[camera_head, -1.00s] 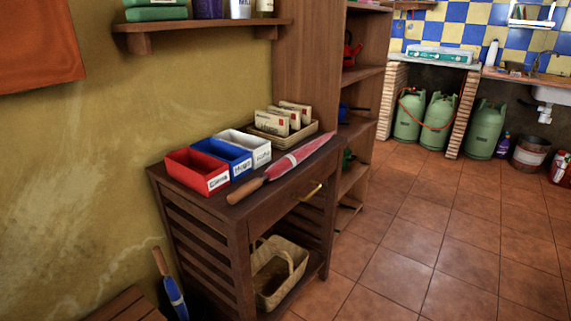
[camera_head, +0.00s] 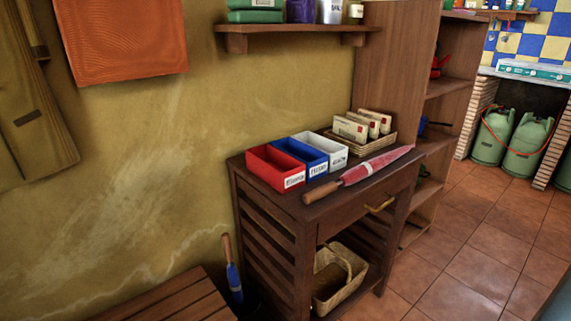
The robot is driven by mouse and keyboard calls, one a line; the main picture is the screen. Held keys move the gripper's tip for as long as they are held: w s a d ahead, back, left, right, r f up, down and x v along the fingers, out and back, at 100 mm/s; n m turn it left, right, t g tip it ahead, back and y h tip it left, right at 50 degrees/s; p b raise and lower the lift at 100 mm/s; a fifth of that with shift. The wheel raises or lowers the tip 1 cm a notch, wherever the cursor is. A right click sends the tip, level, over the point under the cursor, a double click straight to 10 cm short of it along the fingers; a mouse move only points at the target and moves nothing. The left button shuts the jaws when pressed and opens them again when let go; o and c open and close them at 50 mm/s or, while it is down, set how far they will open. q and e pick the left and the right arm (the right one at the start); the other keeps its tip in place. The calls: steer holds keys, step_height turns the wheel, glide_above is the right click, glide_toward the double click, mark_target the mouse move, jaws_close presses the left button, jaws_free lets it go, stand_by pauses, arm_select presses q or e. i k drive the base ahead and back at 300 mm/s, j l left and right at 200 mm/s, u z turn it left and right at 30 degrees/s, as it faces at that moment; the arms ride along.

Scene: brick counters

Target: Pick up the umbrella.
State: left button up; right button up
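A folded red umbrella (camera_head: 375,167) with a wooden handle (camera_head: 321,192) lies along the front edge of the top of a dark wooden side table (camera_head: 340,215). Its handle points to the left and toward me, and its tip points to the back right. A second, blue umbrella (camera_head: 234,278) with a wooden handle stands upright on the floor left of the table, its lower end hidden. Neither of my grippers is in view.
Red (camera_head: 276,176), blue (camera_head: 312,166) and white (camera_head: 330,150) open boxes and a letter tray (camera_head: 358,148) stand behind the red umbrella. A basket (camera_head: 336,283) sits on the lower shelf. A slatted bench (camera_head: 172,303) is front left. Tiled floor (camera_head: 470,270) is free at right.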

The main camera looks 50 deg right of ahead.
mark_target(364, 170)
steer(key=k+l+u, duration=0.1)
steer(key=l+u, duration=0.25)
steer(key=k+l+u, duration=0.1)
steer(key=l+u, duration=0.2)
steer(key=l, duration=0.15)
steer(key=k+l+u, duration=0.2)
steer(key=l+u, duration=0.15)
steer(key=k+l+u, duration=0.2)
steer(key=u, duration=0.15)
steer(key=k+l+u, duration=0.2)
steer(key=l+u, duration=0.15)
